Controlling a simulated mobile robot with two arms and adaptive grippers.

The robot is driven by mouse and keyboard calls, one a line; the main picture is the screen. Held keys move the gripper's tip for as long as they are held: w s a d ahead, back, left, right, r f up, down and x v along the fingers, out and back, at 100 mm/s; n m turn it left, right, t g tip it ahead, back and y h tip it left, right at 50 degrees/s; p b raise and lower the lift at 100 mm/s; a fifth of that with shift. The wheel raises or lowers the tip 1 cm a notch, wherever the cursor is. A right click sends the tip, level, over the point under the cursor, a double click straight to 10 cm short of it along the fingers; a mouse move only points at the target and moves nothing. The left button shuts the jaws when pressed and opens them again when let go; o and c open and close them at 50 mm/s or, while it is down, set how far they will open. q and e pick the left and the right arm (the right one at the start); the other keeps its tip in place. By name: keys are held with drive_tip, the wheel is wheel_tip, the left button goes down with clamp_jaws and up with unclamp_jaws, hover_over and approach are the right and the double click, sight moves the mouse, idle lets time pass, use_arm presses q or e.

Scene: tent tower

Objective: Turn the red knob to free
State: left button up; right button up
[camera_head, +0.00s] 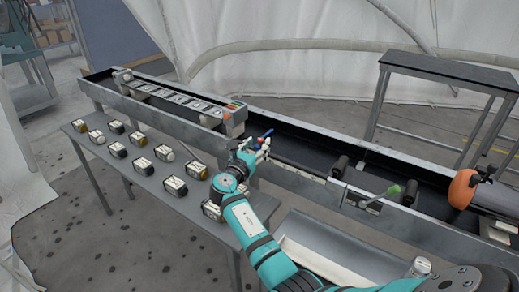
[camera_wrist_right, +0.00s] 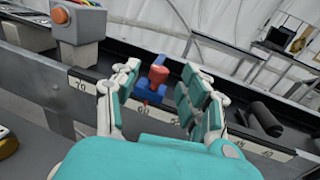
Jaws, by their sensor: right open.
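The red knob (camera_wrist_right: 158,73) sits on a blue base (camera_wrist_right: 150,90) at the rail in the right wrist view. In the head view the red knob (camera_head: 258,139) is small and partly hidden by my fingers, with a blue part beside it. My right gripper (camera_head: 254,147) is open at the rail, by the knob. In the wrist view its fingers (camera_wrist_right: 168,82) stand on either side of the knob, with gaps visible on both sides; contact cannot be seen. My left gripper is not in view.
A green knob (camera_head: 393,190) and an orange round part (camera_head: 463,188) are farther right.

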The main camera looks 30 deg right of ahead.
drive_tip(key=shift+b+x, duration=0.4)
drive_tip(key=shift+x, duration=0.8)
clamp_jaws()
